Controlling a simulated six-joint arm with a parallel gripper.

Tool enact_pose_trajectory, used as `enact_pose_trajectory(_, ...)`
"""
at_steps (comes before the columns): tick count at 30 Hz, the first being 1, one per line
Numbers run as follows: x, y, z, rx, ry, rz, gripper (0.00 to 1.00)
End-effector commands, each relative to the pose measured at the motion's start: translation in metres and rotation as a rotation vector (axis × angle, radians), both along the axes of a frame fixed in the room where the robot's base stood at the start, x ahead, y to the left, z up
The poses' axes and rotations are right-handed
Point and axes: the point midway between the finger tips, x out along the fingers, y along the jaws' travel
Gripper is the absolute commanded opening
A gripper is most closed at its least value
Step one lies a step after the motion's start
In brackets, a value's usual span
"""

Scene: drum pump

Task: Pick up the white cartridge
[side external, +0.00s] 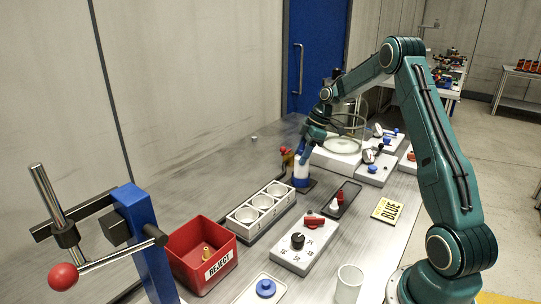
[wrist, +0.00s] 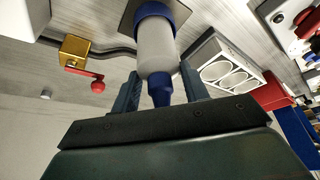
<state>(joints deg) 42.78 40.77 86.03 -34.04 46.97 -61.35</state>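The white cartridge (wrist: 156,48) has a blue collar at its far end and a blue nozzle pointing toward my wrist. In the side view the cartridge (side external: 301,174) stands upright on a small dark plate, its lower end blue. My gripper (side external: 305,157) is right above it, pointing down and partly hiding its top. In the wrist view the two fingers of my gripper (wrist: 160,80) are apart, one on each side of the cartridge's nozzle end, with narrow gaps showing. The gripper looks open.
A white holder with three round wells (side external: 262,207) and a red REJECT bin (side external: 203,262) stand nearer the camera. A brass block with a red-knobbed crank (wrist: 76,52) is close beside the cartridge. A dark tray (side external: 349,190) and a yellow BLUE card (side external: 387,210) lie to the right.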

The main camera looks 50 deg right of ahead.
Motion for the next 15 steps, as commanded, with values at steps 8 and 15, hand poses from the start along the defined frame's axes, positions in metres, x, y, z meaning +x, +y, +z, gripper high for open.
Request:
enact_pose_trajectory(8, 0.0001, 0.0000, 0.0004, -0.001, -0.001, 0.001, 0.04)
enact_pose_trajectory(15, 0.0002, -0.0002, 0.0034, -0.001, -0.001, 0.001, 0.04)
